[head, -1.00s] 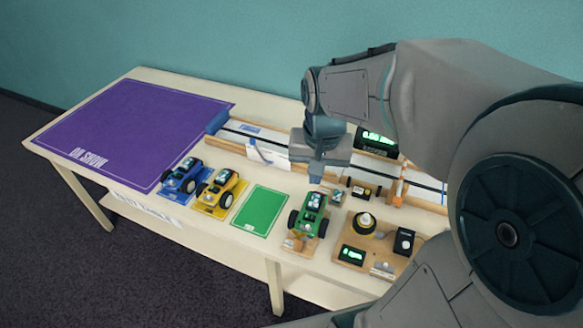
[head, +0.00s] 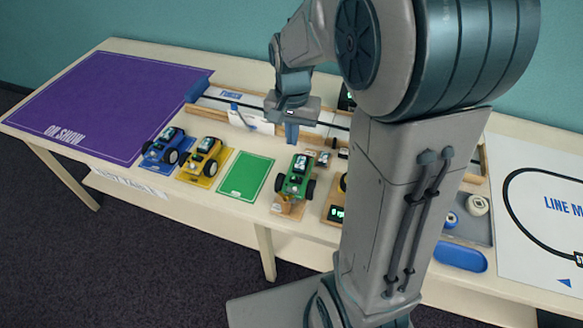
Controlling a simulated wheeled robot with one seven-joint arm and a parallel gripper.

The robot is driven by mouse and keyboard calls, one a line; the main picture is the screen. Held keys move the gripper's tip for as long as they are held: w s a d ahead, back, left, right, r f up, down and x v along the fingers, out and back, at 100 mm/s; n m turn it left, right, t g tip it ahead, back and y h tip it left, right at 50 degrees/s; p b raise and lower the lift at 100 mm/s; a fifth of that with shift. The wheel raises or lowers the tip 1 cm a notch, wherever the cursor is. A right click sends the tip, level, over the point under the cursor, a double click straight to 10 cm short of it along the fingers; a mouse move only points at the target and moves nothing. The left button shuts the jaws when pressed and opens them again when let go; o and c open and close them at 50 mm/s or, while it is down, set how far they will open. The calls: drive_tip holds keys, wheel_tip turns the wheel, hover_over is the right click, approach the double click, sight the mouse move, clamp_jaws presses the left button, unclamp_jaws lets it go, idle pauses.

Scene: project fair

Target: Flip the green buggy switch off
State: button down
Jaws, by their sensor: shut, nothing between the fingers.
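The green buggy (head: 295,178) sits on a small wooden stand near the front edge of the table, right of the empty green mat (head: 246,176). Its top carries a pale lit panel; I cannot make out its switch at this size. My gripper (head: 292,137) points down just behind the green buggy, above the table. Its fingers are together with nothing between them. It appears apart from the buggy, though the gap is hard to judge.
Blue (head: 164,148) and yellow (head: 201,160) buggies stand on matching mats to the left. A purple mat (head: 105,105) fills the left end. A track (head: 250,100) runs along the back. My arm hides much of the table's right half. A blue tray (head: 460,257) lies beyond it.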

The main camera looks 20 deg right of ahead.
sight(292, 176)
wheel_tip(292, 176, down, 12)
drive_tip(key=shift+f, duration=0.25)
idle(0.3)
drive_tip(key=shift+d+f, duration=0.1)
drive_tip(key=shift+a, duration=0.25)
drive_tip(key=shift+d, duration=0.15)
drive_tip(key=shift+s+d+r, duration=0.25)
drive_tip(key=shift+s+d, duration=0.15)
drive_tip(key=shift+d, duration=0.2)
